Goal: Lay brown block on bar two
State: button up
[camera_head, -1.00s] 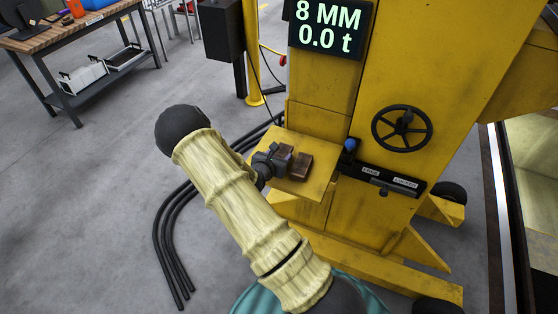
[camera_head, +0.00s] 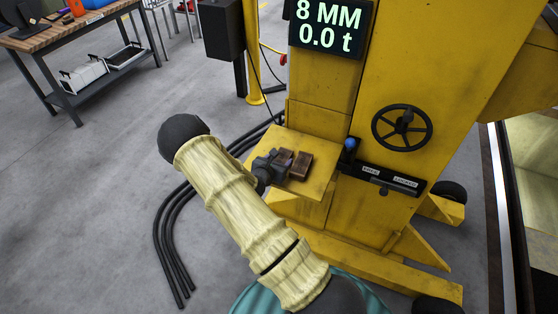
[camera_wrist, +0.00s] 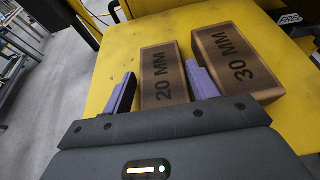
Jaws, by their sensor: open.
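Two brown blocks lie side by side on the yellow ledge (camera_head: 314,150) of the lifting stand. In the wrist view one is marked 20 MM (camera_wrist: 164,72) and the other, to its right, is marked 30 MM (camera_wrist: 235,62). The head view shows the 20 MM block (camera_head: 284,158) and the 30 MM block (camera_head: 301,166). My gripper (camera_wrist: 161,88) is open at the near end of the 20 MM block. Its left finger is left of that block, and its right finger is by the gap between the blocks. I cannot pick out bar two.
The yellow stand carries a display (camera_head: 329,27) reading 8 MM and 0.0 t, a black handwheel (camera_head: 402,128) and a labelled black lock plate (camera_head: 380,181) with a blue knob (camera_head: 350,144). Black cables (camera_head: 170,240) lie on the floor. A workbench (camera_head: 75,30) stands at upper left.

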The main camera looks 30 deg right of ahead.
jog(key=b+v, duration=0.1)
jog(key=v, duration=1.1)
jog(key=shift+r+b, duration=0.2)
jog(key=shift+b, duration=0.1)
jog(key=shift+d, duration=0.15)
jog(key=s+d+r+m+g+y, duration=0.1)
jog(key=s+r+m+g, duration=0.25)
jog(key=s+m, duration=0.3)
jog(key=s+d+r+m+g+y, duration=0.1)
jog(key=s+r+m+g, duration=0.1)
jog(key=s+m+g, duration=0.4)
jog(key=s+a+r+m+t+y, duration=0.3)
jog(key=a+r+m+y, duration=0.5)
jog(key=a+m, duration=0.3)
jog(key=shift+a+m+t+y, duration=0.25)
jog(key=shift+m+t+y, duration=0.15)
jog(key=shift+m, duration=0.65)
